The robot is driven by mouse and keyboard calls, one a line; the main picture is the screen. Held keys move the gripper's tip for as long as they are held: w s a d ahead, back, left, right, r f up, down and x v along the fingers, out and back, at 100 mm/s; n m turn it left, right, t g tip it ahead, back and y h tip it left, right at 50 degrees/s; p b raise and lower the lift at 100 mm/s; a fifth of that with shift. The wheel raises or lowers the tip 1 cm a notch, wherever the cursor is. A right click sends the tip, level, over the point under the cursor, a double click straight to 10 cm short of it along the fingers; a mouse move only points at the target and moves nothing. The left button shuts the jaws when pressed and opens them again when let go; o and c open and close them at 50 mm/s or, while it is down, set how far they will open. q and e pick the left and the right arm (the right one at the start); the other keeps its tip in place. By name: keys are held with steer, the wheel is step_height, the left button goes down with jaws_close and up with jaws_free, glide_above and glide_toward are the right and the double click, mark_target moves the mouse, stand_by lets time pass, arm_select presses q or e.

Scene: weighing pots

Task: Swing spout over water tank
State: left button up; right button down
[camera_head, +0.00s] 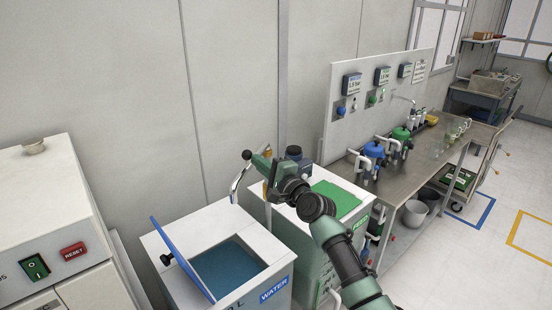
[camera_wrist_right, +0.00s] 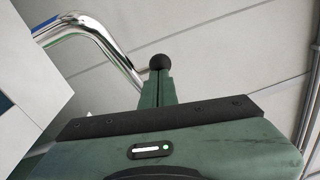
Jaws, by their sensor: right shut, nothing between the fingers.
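The chrome curved spout (camera_head: 237,183) hangs near the back corner of the water tank; its lower end appears beside the tank's back edge, and I cannot tell if it is over the opening. A black ball knob (camera_head: 247,155) sits at its top. The water tank (camera_head: 262,262) is white with a WATER label, its blue lid (camera_head: 183,257) tilted open, with blue water inside. My right gripper (camera_head: 259,161) is shut and empty right at the knob. In the wrist view the knob (camera_wrist_right: 161,61) shows just beyond the fingertips (camera_wrist_right: 158,88), with the spout (camera_wrist_right: 105,48) to the left. Contact is unclear.
A green-topped cabinet (camera_head: 340,196) stands right of the tank, under my right arm. A white machine with a RESET button (camera_head: 73,251) is at left. A steel bench (camera_head: 395,177) with blue and green pots runs along the wall.

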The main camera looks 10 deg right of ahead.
mark_target(245, 169)
steer(key=shift+w+a+f, duration=0.1)
steer(key=shift+w+a, duration=0.1)
steer(key=shift+a, duration=0.35)
steer(key=shift+w+a, duration=0.15)
steer(key=shift+a, duration=0.4)
steer(key=shift+w+a, duration=0.1)
steer(key=shift+a, duration=0.25)
steer(key=shift+w+a, duration=0.15)
steer(key=shift+a, duration=0.25)
arm_select(q)
steer(key=shift+w+d+f, duration=0.1)
steer(key=shift+w+f, duration=0.1)
steer(key=shift+w, duration=0.05)
arm_select(e)
steer(key=shift+a+r, duration=0.1)
steer(key=shift+r, duration=0.1)
arm_select(q)
steer(key=shift+s, duration=0.1)
arm_select(e)
steer(key=shift+r, duration=0.1)
arm_select(q)
steer(key=shift+b, duration=0.3)
